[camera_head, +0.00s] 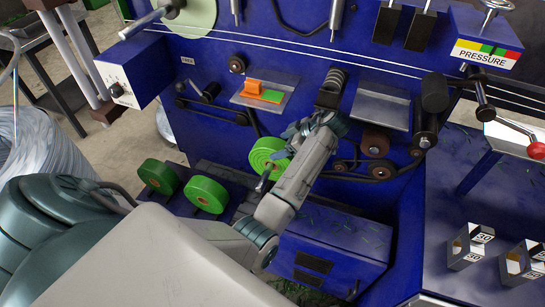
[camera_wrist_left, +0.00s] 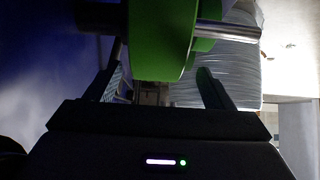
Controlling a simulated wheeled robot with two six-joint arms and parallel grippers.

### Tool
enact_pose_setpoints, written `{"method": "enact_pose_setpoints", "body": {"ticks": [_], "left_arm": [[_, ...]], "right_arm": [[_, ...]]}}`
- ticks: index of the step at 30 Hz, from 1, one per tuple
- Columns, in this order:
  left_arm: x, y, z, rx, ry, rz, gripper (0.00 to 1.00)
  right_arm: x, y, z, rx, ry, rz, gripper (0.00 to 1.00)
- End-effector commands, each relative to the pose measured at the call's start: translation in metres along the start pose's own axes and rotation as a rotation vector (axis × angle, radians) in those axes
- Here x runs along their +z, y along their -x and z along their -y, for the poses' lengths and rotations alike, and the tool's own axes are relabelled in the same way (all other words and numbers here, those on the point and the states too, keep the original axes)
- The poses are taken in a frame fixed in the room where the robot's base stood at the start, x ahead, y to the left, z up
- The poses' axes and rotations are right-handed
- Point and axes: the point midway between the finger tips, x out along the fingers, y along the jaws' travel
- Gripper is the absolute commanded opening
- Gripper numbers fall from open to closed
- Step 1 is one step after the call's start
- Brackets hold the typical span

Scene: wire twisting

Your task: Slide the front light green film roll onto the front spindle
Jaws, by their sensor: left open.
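A light green film roll (camera_head: 266,152) sits around a metal spindle on the front of the blue machine. The spindle's bare end (camera_wrist_left: 228,33) sticks out past the roll in the left wrist view. My left gripper (camera_head: 283,138) is beside this roll, and its fingertips are partly hidden by my own arm in the head view. In the left wrist view its two fingers (camera_wrist_left: 162,82) are apart, with the green roll (camera_wrist_left: 158,40) between or just beyond them and gaps at the sides. My right gripper is not in view.
Two more green rolls (camera_head: 158,177) (camera_head: 206,194) stand on a dark blue rack at the left. Guide rollers (camera_head: 375,143) and metal plates (camera_head: 381,105) stick out from the machine. Wires (camera_head: 330,50) cross it above. A wire coil (camera_head: 38,140) stands far left.

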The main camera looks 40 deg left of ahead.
Motion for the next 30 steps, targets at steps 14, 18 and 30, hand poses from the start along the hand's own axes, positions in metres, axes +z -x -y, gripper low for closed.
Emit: {"method": "enact_pose_setpoints", "body": {"ticks": [14, 18, 30], "left_arm": [[-0.007, -0.054, -0.003, 0.0, -0.001, 0.001, 0.75], [-0.007, -0.054, -0.004, 0.0, 0.0, 0.001, 0.75], [-0.007, -0.053, -0.004, 0.0, 0.0, 0.001, 0.07]], "right_arm": [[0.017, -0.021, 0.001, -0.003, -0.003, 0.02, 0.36], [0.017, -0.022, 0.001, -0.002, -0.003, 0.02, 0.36], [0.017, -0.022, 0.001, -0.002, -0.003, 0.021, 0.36]]}}
